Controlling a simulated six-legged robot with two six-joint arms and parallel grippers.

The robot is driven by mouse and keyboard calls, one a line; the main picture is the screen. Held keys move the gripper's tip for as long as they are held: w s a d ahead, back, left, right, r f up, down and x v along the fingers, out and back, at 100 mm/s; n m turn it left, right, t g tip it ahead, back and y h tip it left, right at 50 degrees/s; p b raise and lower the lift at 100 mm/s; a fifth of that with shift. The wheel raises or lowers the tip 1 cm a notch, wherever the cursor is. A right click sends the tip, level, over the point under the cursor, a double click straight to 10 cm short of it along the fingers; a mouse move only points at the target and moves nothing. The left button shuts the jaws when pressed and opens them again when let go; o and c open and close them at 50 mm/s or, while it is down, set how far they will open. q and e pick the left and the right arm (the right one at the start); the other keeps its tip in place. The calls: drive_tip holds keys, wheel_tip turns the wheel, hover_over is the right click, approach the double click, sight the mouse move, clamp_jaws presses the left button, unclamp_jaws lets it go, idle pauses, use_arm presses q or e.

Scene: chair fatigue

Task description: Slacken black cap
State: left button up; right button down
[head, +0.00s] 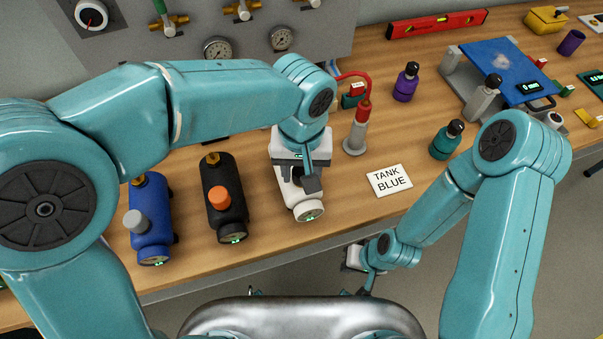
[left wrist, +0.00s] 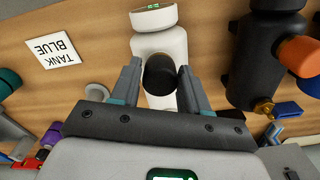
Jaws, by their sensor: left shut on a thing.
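A white tank (head: 304,205) lies on the wooden bench in the middle of the head view, with a round gauge at its near end. It also shows in the left wrist view (left wrist: 172,42). Its black cap (left wrist: 159,76) stands between the fingers of my left gripper (left wrist: 158,72), which is shut on it. In the head view my left gripper (head: 308,172) comes down over the tank and hides most of the cap. My right gripper (head: 360,260) hangs off the bench's front edge, apart from everything; its fingers are too small to read.
A black tank with an orange cap (head: 219,197) and a blue tank with a grey cap (head: 136,222) lie left of the white tank. A "TANK BLUE" card (head: 390,181) and a grey-and-red nozzle with a red hose (head: 358,130) are on its right. A gauge panel (head: 210,20) stands behind.

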use_arm(q)
drive_tip(key=n+b, duration=0.1)
drive_tip(key=n, duration=0.1)
drive_tip(key=shift+f+n, duration=0.1)
drive_tip(key=shift+n, duration=0.9)
drive_tip(key=shift+n+b, duration=0.3)
drive_tip(key=shift+n, duration=0.4)
drive_tip(key=n, duration=0.2)
drive_tip(key=shift+n, duration=0.3)
